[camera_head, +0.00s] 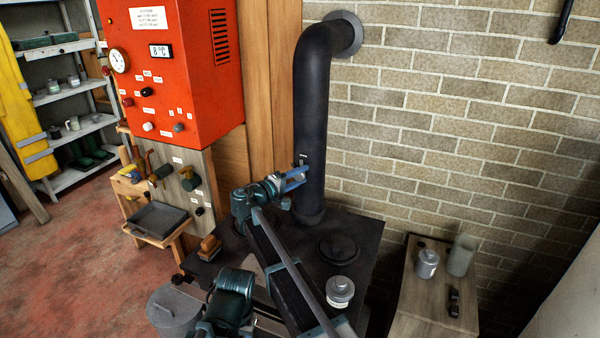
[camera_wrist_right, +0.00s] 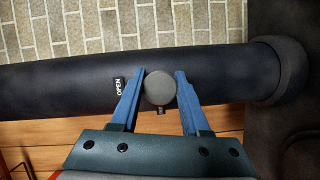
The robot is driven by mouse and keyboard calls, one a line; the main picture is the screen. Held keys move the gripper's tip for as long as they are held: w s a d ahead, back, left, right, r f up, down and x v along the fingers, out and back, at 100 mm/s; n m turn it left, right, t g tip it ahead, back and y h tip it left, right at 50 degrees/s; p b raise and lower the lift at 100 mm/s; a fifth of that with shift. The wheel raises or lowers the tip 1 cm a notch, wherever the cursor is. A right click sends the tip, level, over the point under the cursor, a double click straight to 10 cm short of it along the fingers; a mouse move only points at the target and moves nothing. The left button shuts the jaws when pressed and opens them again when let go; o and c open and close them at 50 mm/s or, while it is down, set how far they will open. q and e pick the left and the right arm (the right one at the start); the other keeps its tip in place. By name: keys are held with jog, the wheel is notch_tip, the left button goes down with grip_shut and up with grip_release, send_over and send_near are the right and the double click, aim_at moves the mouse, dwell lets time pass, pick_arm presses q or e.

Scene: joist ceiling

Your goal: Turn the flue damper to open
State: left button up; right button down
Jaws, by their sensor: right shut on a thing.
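The black flue pipe (camera_head: 312,100) rises from the stove top and bends into the brick wall. The damper's round grey knob (camera_wrist_right: 160,88) sits on the pipe, with a small tab at its lower edge in the right wrist view. An OPEN label (camera_wrist_right: 119,88) lies left of the knob in that view, partly behind a finger. My right gripper (camera_head: 300,176) reaches the pipe low down; in the wrist view its blue fingers (camera_wrist_right: 160,80) are shut on the knob, one on each side. The knob is mostly hidden in the head view. My left gripper is not in view.
The black stove top (camera_head: 355,225) holds a lidded grey pot (camera_head: 340,290) and a wooden-handled brush (camera_head: 209,245). A red cabinet (camera_head: 190,100) stands left of the pipe. A wooden stand (camera_head: 410,300) with two grey containers is at right. Red floor (camera_head: 80,250) is open at left.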

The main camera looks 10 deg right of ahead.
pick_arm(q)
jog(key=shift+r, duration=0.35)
pick_arm(e)
jog(key=shift+m, duration=0.4)
pick_arm(q)
jog(key=shift+p, duration=0.3)
pick_arm(e)
jog(key=shift+f, duration=0.1)
jog(key=shift+c, duration=1.9)
grip_release()
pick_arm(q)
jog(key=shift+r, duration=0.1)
pick_arm(e)
jog(key=shift+s, duration=0.1)
